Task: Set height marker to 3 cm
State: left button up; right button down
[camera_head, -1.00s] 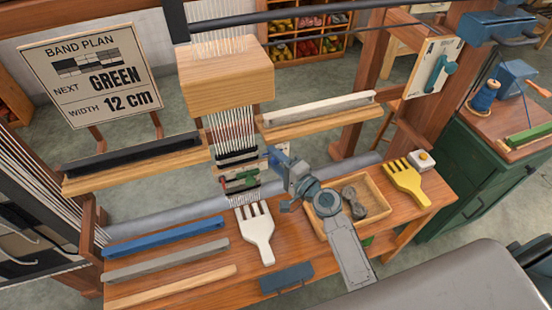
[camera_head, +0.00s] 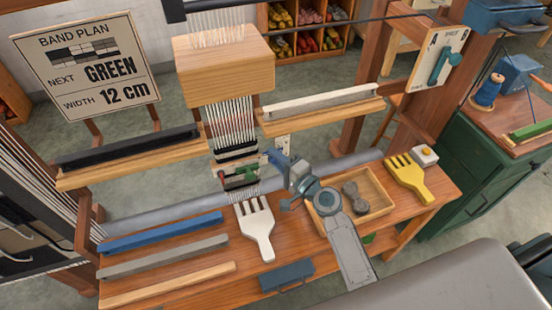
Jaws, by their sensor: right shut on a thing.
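My right gripper (camera_head: 270,161) is at the right side of the hanging white warp threads (camera_head: 231,125), beside the woven band. It is shut on a small piece at the band's edge, which its fingers mostly hide; I take this to be the height marker, but its setting cannot be read. The band (camera_head: 237,153) has black and pale stripes. A small green and red part (camera_head: 240,177) lies across the threads just below it. A small white plate (camera_head: 283,142) shows behind my gripper. My left gripper is not in view.
A white comb (camera_head: 256,229) lies below the threads. A wooden tray (camera_head: 376,192) with grey pieces and a yellow comb (camera_head: 409,178) are to the right. Blue (camera_head: 165,232), grey (camera_head: 165,257) and pale (camera_head: 168,286) bars lie left. A sign (camera_head: 86,66) says GREEN, 12 cm.

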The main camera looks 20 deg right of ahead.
jog(key=c, duration=1.4)
grip_release()
jog(key=shift+c, duration=0.2)
jog(key=shift+o, duration=1.3)
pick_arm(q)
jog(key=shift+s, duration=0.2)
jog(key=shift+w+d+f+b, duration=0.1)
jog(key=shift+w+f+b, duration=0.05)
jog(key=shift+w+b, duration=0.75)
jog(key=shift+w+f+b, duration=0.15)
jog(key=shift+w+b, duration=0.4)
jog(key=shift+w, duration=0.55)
pick_arm(e)
jog(key=v, duration=1)
jog(key=shift+s, duration=0.35)
jog(key=shift+d, duration=0.2)
